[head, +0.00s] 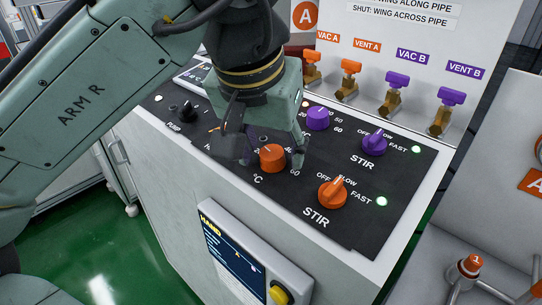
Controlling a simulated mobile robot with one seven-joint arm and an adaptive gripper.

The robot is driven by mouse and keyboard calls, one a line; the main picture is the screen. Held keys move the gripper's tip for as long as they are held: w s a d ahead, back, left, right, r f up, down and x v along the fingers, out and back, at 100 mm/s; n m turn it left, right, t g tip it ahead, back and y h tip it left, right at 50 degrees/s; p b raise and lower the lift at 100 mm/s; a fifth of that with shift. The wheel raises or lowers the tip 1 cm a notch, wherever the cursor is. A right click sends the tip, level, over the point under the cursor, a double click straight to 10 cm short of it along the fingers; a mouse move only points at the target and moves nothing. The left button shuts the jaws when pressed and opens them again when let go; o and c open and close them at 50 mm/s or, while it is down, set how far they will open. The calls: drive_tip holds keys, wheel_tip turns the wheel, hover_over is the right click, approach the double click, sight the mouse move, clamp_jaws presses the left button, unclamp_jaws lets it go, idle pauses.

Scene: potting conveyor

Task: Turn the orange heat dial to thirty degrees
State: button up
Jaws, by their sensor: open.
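The orange heat dial (272,161) is a round knob on the black panel, with "°C" printed below it. A pale pointer line shows on its top; I cannot read its setting because my gripper hides part of the scale, though a "60" shows at its lower right. My gripper (268,155) is open and points down over the dial, one finger to its left and the other to its right. I cannot tell whether either finger touches it.
The orange STIR knob (332,192) is close by at the lower right. A purple dial (318,118) and purple STIR knob (374,143) sit behind. Orange and purple valves (393,88) line the back panel. The HAND display (235,255) is on the front face.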

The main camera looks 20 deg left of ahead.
drive_tip(key=shift+c, duration=0.2)
drive_tip(key=c, duration=1.1)
